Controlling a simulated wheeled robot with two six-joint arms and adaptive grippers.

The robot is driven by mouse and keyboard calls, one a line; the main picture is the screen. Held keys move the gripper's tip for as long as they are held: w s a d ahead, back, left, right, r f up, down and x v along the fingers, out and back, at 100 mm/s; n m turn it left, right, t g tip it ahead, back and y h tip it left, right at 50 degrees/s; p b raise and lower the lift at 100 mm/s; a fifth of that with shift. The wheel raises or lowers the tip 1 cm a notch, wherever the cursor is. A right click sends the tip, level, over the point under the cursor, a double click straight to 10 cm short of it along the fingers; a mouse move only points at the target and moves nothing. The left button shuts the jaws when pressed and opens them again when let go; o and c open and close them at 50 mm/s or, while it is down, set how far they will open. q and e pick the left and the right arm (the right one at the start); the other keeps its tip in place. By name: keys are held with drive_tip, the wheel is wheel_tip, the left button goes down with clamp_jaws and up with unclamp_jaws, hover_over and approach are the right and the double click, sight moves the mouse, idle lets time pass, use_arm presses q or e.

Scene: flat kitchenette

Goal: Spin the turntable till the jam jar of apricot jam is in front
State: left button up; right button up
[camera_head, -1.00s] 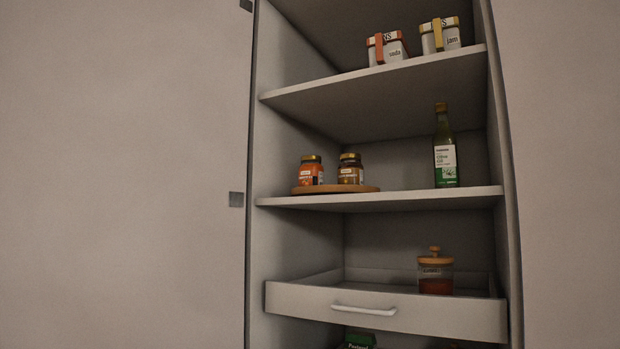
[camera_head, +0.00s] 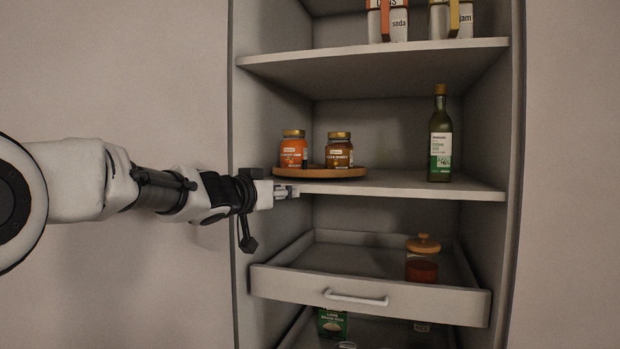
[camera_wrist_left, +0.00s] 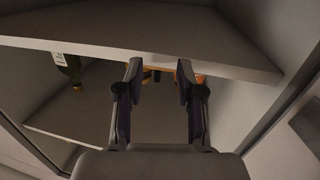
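The round wooden turntable (camera_head: 320,173) sits on the middle shelf at the left, its front rim close to the shelf edge. An orange-labelled jar (camera_head: 293,152), probably the apricot jam, stands on its left side. A brown honey jar (camera_head: 339,154) stands on its right. The small label print is blurred. My left gripper (camera_head: 290,191) is just below and in front of the turntable's left rim, by the shelf edge. In the left wrist view its fingers (camera_wrist_left: 160,72) are apart with nothing held; orange-brown patches show behind them. My right gripper is out of view.
A green bottle (camera_head: 440,145) stands right of the turntable on the same shelf. Canisters (camera_head: 388,24) stand on the shelf above. Below, a pulled-out drawer (camera_head: 370,298) holds a wood-lidded jar (camera_head: 422,262). The cabinet's left side wall is close to my left arm.

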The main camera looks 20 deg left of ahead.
use_arm(q)
approach(304, 163)
drive_tip(key=shift+t, duration=0.4)
drive_tip(key=p+x, duration=0.1)
drive_tip(key=x, duration=0.3)
drive_tip(key=p+x, duration=0.2)
drive_tip(key=x, duration=0.2)
drive_tip(key=shift+w+f, duration=0.15)
drive_tip(key=shift+f, duration=0.1)
drive_tip(key=shift+w+p, duration=0.2)
drive_tip(key=shift+p, duration=0.1)
drive_tip(key=shift+s+a, duration=0.1)
drive_tip(key=shift+s, duration=0.05)
clamp_jaws()
